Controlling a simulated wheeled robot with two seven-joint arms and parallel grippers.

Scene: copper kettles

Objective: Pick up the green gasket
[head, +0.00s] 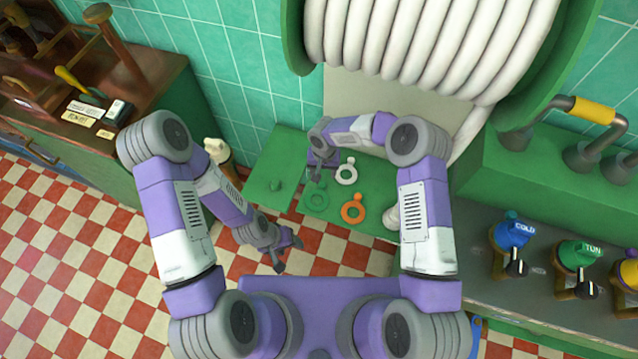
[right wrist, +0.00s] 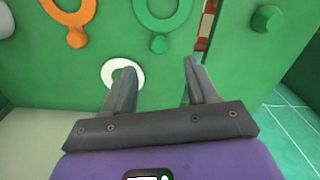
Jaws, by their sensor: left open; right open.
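The green gasket (head: 307,200) is a ring with a small knob, on the green panel (head: 383,212), left of the orange gasket (head: 345,213) and below left of the white gasket (head: 339,177). My right gripper (head: 322,166) is open and empty just above it in the head view. In the right wrist view the green gasket (right wrist: 163,28) is at the top edge, partly cut off, beyond the open fingers (right wrist: 160,63), apart from them. The white gasket (right wrist: 106,73) is partly behind the left finger. My left gripper (head: 287,257) is open and empty over the checkered floor.
A separate green board (head: 262,165) with a small knob lies left of the panel. A large white hose reel (head: 430,45) hangs above. A counter with coloured valves (head: 575,253) stands right; a wooden cabinet (head: 150,85) stands left. Floor lies open at lower left.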

